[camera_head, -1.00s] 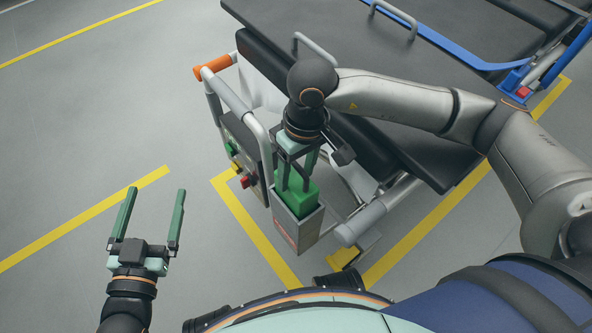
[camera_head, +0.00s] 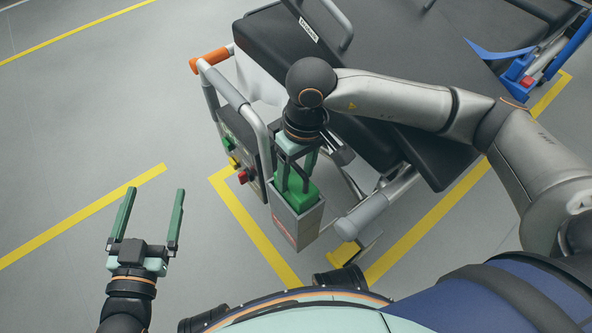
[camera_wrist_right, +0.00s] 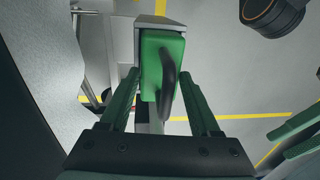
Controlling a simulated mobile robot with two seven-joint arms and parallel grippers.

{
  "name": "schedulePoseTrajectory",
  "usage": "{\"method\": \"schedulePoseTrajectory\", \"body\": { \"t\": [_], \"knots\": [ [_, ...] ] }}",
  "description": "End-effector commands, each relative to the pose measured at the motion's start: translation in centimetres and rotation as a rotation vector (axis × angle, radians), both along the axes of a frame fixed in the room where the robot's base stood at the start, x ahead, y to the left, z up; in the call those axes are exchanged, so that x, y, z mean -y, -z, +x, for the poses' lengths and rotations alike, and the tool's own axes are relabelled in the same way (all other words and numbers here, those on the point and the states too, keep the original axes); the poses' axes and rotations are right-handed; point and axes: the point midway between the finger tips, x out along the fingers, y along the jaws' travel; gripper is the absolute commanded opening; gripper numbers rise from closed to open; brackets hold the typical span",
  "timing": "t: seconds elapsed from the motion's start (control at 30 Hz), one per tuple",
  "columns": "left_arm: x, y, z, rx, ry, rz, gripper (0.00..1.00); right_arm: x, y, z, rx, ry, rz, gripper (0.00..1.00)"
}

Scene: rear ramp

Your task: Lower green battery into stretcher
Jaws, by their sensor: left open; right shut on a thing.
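The green battery (camera_head: 297,193) sits upright in a grey metal holder (camera_head: 301,230) at the near end of the stretcher (camera_head: 400,110), with its green top showing at the holder's mouth. My right gripper (camera_head: 294,180) points down from above and is shut on the battery's dark handle. In the right wrist view the battery (camera_wrist_right: 157,62) and its handle (camera_wrist_right: 169,80) lie between the fingers (camera_wrist_right: 160,98), with the holder's wall (camera_wrist_right: 122,45) beside it. How deep the battery sits is hidden. My left gripper (camera_head: 147,215) is open and empty, left of the stretcher.
A control panel (camera_head: 238,150) with green, yellow and red buttons is left of the holder. An orange-ended push handle (camera_head: 210,60) rises there. Yellow lines (camera_head: 255,235) mark the grey floor, which is clear at left. A blue frame part (camera_head: 515,70) is at far right.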

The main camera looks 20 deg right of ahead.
Motion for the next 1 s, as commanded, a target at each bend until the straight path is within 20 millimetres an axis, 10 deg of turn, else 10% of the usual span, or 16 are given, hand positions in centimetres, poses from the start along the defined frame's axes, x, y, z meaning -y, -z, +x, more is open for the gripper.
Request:
{"method": "schedulePoseTrajectory", "body": {
  "t": [1.0],
  "knots": [
    [0.0,1.3,0.0,0.0,0.0,0.0,0.93,-0.4,1.2,-0.2,-0.007,-0.009,0.004,0.0]
  ]
}}
